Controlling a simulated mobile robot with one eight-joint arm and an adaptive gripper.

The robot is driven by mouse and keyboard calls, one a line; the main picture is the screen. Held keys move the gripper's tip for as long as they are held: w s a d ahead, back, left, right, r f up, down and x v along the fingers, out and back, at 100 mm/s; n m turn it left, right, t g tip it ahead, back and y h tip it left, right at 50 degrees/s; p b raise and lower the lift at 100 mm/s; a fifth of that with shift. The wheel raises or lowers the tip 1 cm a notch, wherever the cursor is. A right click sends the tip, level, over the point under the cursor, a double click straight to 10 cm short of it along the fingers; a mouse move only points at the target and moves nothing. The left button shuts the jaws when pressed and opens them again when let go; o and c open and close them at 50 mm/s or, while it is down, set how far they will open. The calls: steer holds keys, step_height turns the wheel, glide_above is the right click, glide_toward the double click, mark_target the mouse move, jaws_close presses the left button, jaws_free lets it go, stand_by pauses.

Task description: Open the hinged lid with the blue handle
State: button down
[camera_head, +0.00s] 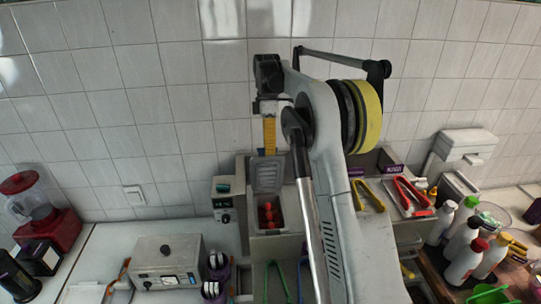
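The grey lid (268,176) stands raised at the back of a small topping container (288,212), tilted up with the opening exposed. Red pieces (268,216) show inside the container. A small bluish bit at the lid's top edge may be the blue handle; it is too small to be sure. My gripper (269,150) points down, with a yellow ribbed finger just above the lid's top edge. I cannot tell whether it touches the lid, and its opening is not readable. My arm covers the area right of the container.
A grey box with a black knob (166,262) stands to the left, and a red blender (45,226) further left. Yellow tongs (369,194) and red tongs (411,192) lie to the right. Several bottles (466,262) crowd the right side. The tiled wall is close behind.

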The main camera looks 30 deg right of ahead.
steer(key=shift+w+d, duration=0.2)
steer(key=shift+w, duration=0.25)
steer(key=c, duration=1.4)
jaws_free()
steer(key=shift+o, duration=0.2)
steer(key=shift+r, duration=0.1)
steer(key=v, duration=0.7)
steer(key=shift+w+r, duration=0.15)
steer(key=shift+w, duration=0.1)
steer(key=shift+d, duration=0.1)
